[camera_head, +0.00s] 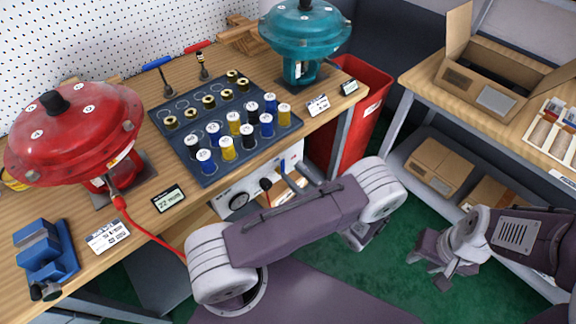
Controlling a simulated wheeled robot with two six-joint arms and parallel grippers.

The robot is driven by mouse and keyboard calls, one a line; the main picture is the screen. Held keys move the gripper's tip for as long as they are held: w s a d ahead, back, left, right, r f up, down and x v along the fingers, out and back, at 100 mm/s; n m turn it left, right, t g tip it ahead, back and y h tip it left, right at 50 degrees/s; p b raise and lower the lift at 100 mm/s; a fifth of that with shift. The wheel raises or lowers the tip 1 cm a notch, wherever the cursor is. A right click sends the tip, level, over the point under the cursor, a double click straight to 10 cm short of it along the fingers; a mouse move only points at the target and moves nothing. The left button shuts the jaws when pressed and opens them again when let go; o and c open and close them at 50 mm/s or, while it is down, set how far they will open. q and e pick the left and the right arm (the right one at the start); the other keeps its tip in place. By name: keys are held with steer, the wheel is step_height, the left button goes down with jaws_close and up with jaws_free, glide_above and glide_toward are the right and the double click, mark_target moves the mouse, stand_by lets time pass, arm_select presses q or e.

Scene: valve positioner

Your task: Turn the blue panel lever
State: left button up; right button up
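A white panel (238,200) with a round gauge is set under the front of the bench. A thin red-stemmed lever with a black knob (266,184) stands out from it. I see no blue lever on its visible part; my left arm covers the rest. My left gripper is mostly hidden behind that arm; grey-purple bars (302,177) showing above the arm may be part of it, beside the panel. Whether it is open is unclear. My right gripper (428,268) hangs at the right over the green floor, fingers apart and empty, away from the panel.
The bench holds a red actuator (75,135), a teal actuator (305,28), a spool tray (206,171) and a blue vise (45,255). A red bin (375,85) stands beside it.

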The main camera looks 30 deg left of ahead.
mark_target(283, 165)
arm_select(q)
steer(key=x, duration=0.4)
steer(key=shift+s, duration=0.1)
jaws_close()
stand_by(1.3)
